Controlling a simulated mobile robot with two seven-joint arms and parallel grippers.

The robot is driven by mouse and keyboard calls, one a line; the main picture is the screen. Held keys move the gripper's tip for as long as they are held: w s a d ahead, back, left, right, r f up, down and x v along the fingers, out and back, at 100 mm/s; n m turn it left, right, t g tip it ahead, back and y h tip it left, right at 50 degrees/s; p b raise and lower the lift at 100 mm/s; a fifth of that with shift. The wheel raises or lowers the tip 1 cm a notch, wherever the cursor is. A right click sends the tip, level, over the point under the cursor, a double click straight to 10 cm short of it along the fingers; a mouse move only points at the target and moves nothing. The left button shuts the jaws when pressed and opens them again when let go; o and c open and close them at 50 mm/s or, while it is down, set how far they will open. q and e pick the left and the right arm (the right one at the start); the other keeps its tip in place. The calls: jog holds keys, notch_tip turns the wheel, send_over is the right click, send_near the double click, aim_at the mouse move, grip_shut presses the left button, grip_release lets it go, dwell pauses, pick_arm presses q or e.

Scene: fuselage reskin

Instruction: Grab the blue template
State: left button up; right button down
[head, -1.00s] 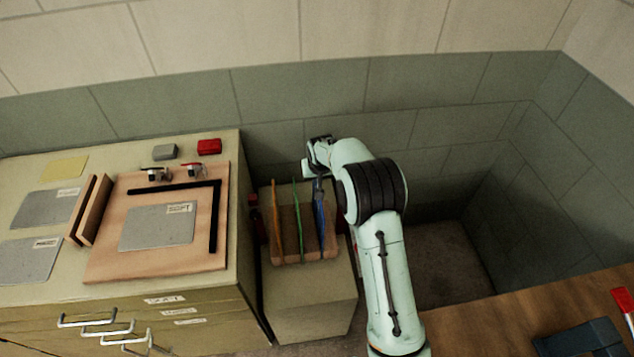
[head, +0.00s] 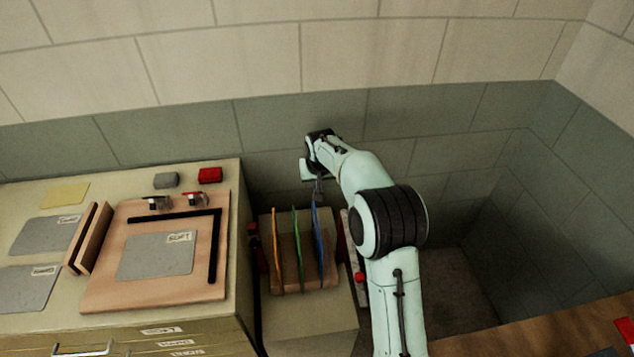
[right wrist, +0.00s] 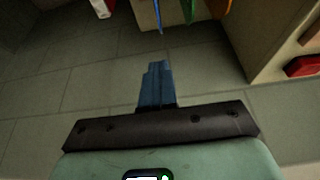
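The blue template (head: 319,250) stands upright in a wooden rack (head: 288,278), the rightmost of three thin sheets. Its tip shows at the top edge of the right wrist view (right wrist: 158,12). My right gripper (head: 319,194) is just above and behind the template's top end, apart from it as far as I can tell. In the right wrist view, its blue-grey fingers (right wrist: 156,84) lie together with no gap and nothing visible between them. My left gripper is not in view.
Green (head: 297,250) and orange (head: 277,250) templates stand left of the blue one. The rack sits on a low cabinet (head: 315,330). A taller drawer cabinet (head: 60,335) with a wooden board stands left. A tiled wall (head: 420,110) rises behind.

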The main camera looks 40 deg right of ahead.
jog(key=shift+c, duration=1.9)
grip_release()
jog(key=v, duration=1.2)
jog(key=shift+s+r, duration=0.15)
jog(key=shift+r, duration=0.15)
jog(key=shift+a, duration=0.15)
jog(key=c, duration=0.4)
jog(key=f, duration=0.7)
jog(key=w+f, duration=0.1)
jog(key=f, duration=0.2)
jog(key=shift+w+f, duration=0.1)
jog(key=shift+f, duration=0.25)
jog(key=c, duration=0.4)
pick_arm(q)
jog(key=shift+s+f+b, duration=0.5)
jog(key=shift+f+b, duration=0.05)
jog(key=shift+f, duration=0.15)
pick_arm(e)
jog(key=s+x, duration=0.1)
jog(key=x, duration=0.6)
jog(key=s+f+x, duration=0.1)
jog(key=x, duration=0.5)
jog(key=s+a+x, duration=0.1)
jog(key=x, duration=0.6)
jog(key=shift+f, duration=0.45)
